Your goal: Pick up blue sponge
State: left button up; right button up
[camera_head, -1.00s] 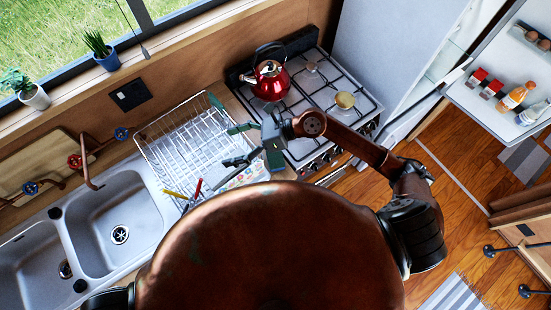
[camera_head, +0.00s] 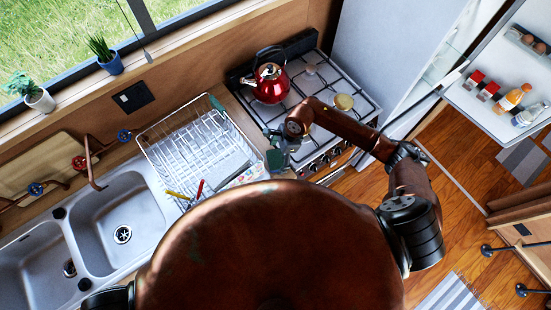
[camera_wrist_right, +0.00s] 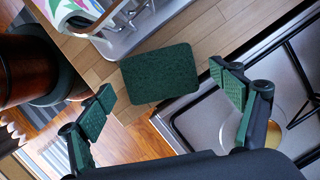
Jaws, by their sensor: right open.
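The sponge (camera_wrist_right: 160,73) looks dark green, not blue, in the right wrist view. It lies flat on the strip of wooden counter between the dish rack and the stove. In the head view, the sponge (camera_head: 276,161) shows as a small dark green patch just below my right gripper (camera_head: 280,138), partly hidden by it. My right gripper (camera_wrist_right: 162,84) is open and empty. Its two green-padded fingers stand apart, one on each side of the sponge in the wrist view, with no clear contact. My left gripper is out of view.
The white wire dish rack (camera_head: 185,150) stands left of the sponge, with a patterned plate (camera_head: 245,176) at its near corner. The stove (camera_head: 330,105) with a red kettle (camera_head: 270,83) is on the right. The counter strip is narrow. A double sink (camera_head: 115,225) lies left.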

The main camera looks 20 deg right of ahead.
jog(key=shift+a+f, duration=0.2)
jog(key=shift+f, duration=0.5)
jog(key=shift+c, duration=0.6)
jog(key=c, duration=0.8)
jog(key=shift+o, duration=0.2)
jog(key=shift+r, duration=0.1)
